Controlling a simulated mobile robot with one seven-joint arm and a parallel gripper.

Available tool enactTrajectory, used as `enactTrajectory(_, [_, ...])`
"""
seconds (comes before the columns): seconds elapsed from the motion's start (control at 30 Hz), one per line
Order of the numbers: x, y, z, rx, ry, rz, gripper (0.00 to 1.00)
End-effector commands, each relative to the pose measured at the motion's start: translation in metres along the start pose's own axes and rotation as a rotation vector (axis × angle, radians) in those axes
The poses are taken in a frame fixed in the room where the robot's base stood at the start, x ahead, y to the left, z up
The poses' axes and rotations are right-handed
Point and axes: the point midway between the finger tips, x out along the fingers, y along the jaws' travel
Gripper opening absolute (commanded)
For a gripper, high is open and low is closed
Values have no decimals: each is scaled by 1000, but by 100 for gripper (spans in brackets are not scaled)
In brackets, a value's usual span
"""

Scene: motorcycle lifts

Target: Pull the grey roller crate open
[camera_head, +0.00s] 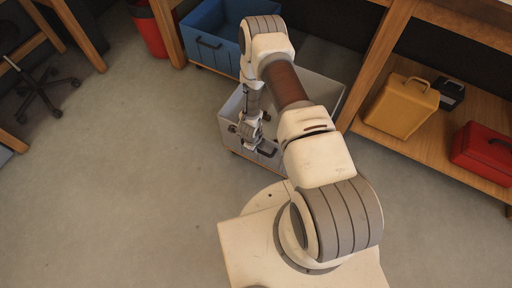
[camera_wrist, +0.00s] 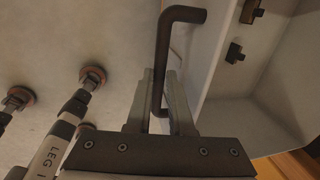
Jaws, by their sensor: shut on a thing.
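The grey roller crate (camera_head: 322,92) is an open box on the floor, partly hidden behind my arm in the head view. Its pale wall and empty-looking inside (camera_wrist: 240,112) fill the right of the wrist view. A dark bar handle (camera_wrist: 166,45) stands out from its front wall. My gripper (camera_wrist: 163,80) has its two fingers on either side of this handle, shut on it. In the head view my gripper (camera_head: 254,146) is at the crate's front face, where the arm hides part of the contact.
A blue crate (camera_head: 203,22) stands at the back left of the grey one, beside a red bin (camera_head: 146,30). A wooden shelf at right holds a yellow case (camera_head: 402,106) and a red case (camera_head: 484,152). A chair base (camera_head: 45,88) is far left. The floor at left is clear.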

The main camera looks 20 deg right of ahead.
Motion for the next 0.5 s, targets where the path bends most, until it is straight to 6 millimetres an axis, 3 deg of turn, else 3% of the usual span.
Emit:
enactTrajectory(0.37, [0,0,3,-1,-5,0,0])
enactTrajectory(0.4, [0,0,3,-1,-4,0,27])
enactTrajectory(0.5, [0,0,2,-1,-3,0,45])
